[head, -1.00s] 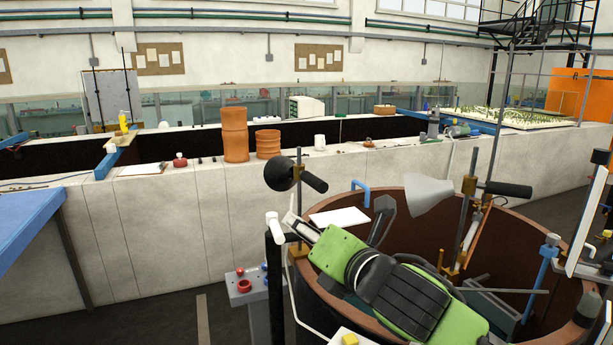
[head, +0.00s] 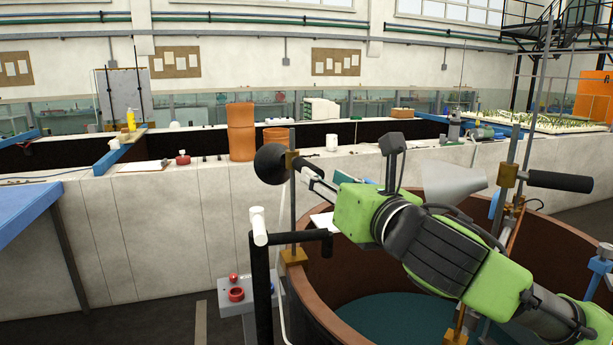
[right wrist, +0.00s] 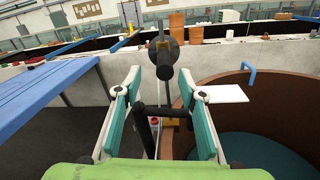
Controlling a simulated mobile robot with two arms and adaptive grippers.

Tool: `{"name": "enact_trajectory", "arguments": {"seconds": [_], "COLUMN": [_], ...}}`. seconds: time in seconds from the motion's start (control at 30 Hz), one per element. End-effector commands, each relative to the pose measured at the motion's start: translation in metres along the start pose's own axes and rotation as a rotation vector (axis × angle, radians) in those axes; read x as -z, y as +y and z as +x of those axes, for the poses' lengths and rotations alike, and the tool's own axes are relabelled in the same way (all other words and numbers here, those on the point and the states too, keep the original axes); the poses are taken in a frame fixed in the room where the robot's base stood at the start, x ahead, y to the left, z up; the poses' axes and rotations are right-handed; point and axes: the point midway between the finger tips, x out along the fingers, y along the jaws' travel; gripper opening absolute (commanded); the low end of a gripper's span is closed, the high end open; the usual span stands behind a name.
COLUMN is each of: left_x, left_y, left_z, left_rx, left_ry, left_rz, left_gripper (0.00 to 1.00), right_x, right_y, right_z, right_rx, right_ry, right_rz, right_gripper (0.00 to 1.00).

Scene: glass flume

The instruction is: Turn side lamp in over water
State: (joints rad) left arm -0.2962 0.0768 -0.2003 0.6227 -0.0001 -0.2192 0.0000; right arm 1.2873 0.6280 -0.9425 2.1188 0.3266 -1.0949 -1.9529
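A lamp with a round black head (head: 270,163) is clamped by a brass block to a post at the left rim of the round brown tank (head: 305,313). In the right wrist view its black handle (right wrist: 164,72) points at me, with the head (right wrist: 163,45) behind it. My right gripper (head: 314,180) is at this handle, which it partly hides in the head view. Its fingers (right wrist: 160,82) are spread, one on each side of the handle end; contact is not visible. Teal water (head: 400,315) lies in the tank. My left gripper is not in view.
A grey cone-shaped lamp (head: 455,182) with a black handle is on another post. A black stand with a white cap (head: 258,225) rises just left of the tank, near a box with red knobs (head: 236,292). A blue table (head: 30,215) is at left.

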Motion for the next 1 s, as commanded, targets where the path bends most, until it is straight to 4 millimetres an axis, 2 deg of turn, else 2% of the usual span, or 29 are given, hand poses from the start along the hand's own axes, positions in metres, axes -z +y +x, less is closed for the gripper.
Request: {"name": "enact_trajectory", "arguments": {"seconds": [0.07, 0.27, 0.7, 1.0], "left_x": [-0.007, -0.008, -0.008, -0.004], "left_y": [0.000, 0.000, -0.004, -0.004], "left_z": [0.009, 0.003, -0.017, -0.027], "left_rx": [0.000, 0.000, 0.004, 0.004], "left_ry": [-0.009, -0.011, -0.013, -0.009], "left_rz": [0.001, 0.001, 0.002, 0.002], "left_gripper": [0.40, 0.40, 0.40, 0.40], "right_x": [0.008, 0.006, 0.006, 0.006], "right_y": [-0.002, -0.002, -0.001, -0.002], "right_z": [0.000, 0.013, 0.090, 0.129], "right_rx": [0.001, 0.002, 0.002, 0.002], "right_ry": [-0.001, 0.001, 0.002, 0.001], "right_rz": [-0.001, 0.001, 0.002, 0.001], "right_gripper": [0.37, 0.37, 0.37, 0.37]}}
